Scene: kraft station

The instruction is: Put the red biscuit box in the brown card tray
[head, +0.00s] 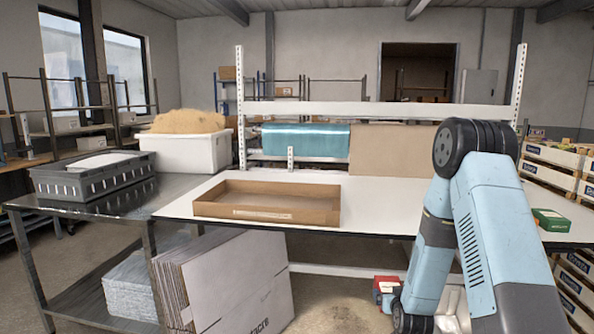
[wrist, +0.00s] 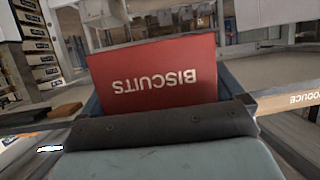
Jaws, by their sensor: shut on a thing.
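The red biscuit box (head: 387,284) shows in the head view at the lower right, below the level of the white table top and in front of it. My gripper is shut on it; in the wrist view my gripper (wrist: 155,115) has the box (wrist: 155,75) between its fingers, with its "BISCUITS" lettering upside down in the picture. My arm hides part of the gripper in the head view. The brown card tray (head: 265,213) lies on the white table, up and left of the box. It looks empty.
The white table (head: 375,205) is clear right of the tray. A green box (head: 550,220) sits at its right end. A grey crate (head: 95,178) and a white bin (head: 190,150) stand left. Flattened cartons (head: 235,285) lean below the table's front edge.

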